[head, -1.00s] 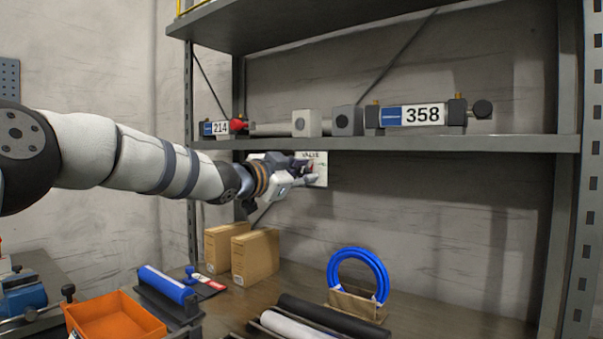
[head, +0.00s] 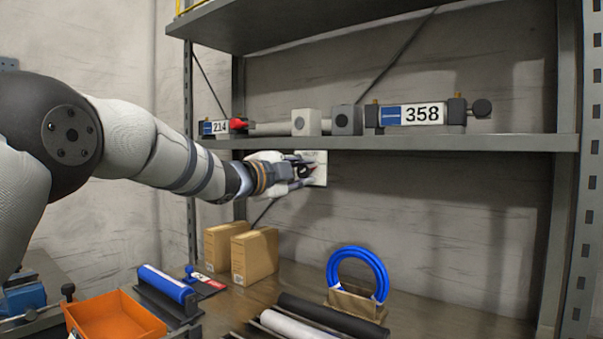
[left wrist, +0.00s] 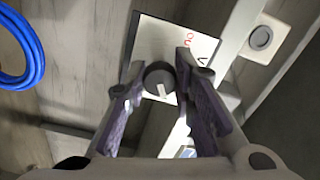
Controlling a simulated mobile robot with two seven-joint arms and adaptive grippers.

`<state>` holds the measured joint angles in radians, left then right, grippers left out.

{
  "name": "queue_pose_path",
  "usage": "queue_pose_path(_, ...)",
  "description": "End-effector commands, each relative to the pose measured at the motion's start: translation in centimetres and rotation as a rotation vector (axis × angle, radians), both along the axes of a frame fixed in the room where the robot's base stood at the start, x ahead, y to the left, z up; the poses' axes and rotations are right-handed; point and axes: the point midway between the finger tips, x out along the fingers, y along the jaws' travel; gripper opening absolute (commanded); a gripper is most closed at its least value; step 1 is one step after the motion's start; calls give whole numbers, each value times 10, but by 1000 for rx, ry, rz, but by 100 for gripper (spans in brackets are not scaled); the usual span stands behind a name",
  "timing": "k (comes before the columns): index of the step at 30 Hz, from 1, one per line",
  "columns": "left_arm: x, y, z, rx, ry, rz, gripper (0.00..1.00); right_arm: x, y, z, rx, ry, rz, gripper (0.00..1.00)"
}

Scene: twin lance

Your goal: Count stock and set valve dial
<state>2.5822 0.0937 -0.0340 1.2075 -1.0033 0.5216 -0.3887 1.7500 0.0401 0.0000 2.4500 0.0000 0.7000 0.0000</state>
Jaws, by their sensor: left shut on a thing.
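The valve plate (head: 319,158) is a white square on the wall side just under the shelf; its lettering is partly covered. In the left wrist view, the plate (left wrist: 155,40) carries a dark grey round dial (left wrist: 158,77) with a white pointer mark. My left gripper (head: 303,172) reaches it from the left, its purple-lined fingers (left wrist: 163,75) on either side of the dial and shut on it. On the shelf stand two number units, one reading 214 (head: 220,127) and one reading 358 (head: 423,114). My right gripper is not in view.
Two cardboard boxes (head: 254,255), a blue hose coil (head: 341,253) on a stand, a blue roll (head: 166,283), an orange tray (head: 115,316) and black and white rolls (head: 330,315) lie below. The shelf edge (head: 450,143) runs close above my left gripper.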

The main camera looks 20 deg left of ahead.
Motion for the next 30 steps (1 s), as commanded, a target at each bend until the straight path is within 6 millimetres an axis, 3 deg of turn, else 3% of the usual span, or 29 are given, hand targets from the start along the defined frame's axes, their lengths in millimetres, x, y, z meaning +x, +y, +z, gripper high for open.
queue_pose_path(16,0,0,1,18,-9,2,0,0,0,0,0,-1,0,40)
queue_pose_path(17,0,1,2,18,-9,2,30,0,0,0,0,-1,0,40)
queue_pose_path(19,0,1,1,18,-9,2,44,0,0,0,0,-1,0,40)
queue_pose_path(30,-6,3,1,17,-7,1,44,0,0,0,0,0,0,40)
